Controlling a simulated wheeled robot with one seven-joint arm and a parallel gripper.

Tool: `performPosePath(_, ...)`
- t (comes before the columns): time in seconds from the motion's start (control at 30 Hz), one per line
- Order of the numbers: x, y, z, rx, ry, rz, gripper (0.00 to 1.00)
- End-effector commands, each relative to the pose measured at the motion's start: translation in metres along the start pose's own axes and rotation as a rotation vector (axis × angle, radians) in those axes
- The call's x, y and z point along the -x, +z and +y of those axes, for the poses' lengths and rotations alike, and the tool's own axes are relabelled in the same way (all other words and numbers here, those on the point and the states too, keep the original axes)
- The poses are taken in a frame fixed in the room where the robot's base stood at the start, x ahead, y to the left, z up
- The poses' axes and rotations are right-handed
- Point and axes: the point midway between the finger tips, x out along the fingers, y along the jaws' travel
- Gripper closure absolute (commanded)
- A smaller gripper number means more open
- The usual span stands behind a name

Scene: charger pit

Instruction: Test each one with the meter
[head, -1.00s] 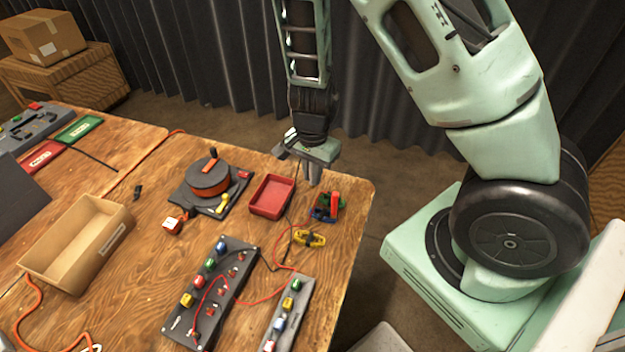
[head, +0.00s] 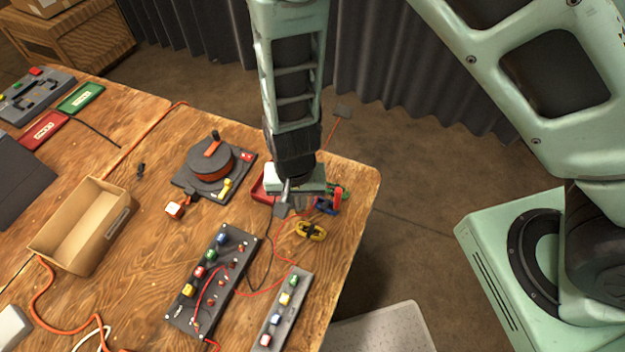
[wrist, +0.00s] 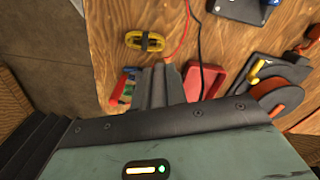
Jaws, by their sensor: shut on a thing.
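My gripper (head: 285,207) is low over the table's right end, beside the red tray. In the wrist view its fingers (wrist: 161,72) are close together. A red lead (wrist: 184,38) runs to an orange-red end (wrist: 170,60) at the fingertips; what is between the fingers is mostly hidden. A dark board (head: 212,280) carries a row of coloured blocks, and a narrower grey strip (head: 287,308) carries another row. A yellow thing with a black band (head: 311,231) lies just in front of my gripper. I cannot tell which thing is the meter.
Red, green and blue pieces (head: 338,197) stand right of my gripper. The red tray (head: 262,188) is partly hidden behind it. A reel (head: 208,165) on a dark base, a cardboard box (head: 110,212), and red (head: 43,130) and green (head: 81,98) trays are left. The right table edge is close.

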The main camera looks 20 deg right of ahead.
Motion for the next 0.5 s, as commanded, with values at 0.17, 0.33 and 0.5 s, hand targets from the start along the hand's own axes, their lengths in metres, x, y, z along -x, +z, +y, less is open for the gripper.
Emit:
performPosePath(0.17, -0.010, 0.001, 0.000, 0.002, 0.000, 0.000, 1.00)
performPosePath(0.33, -0.026, 0.000, 0.000, 0.000, 0.000, 0.000, 1.00)
performPosePath(0.5, -0.045, 0.000, 0.000, 0.000, 0.001, 0.000, 1.00)
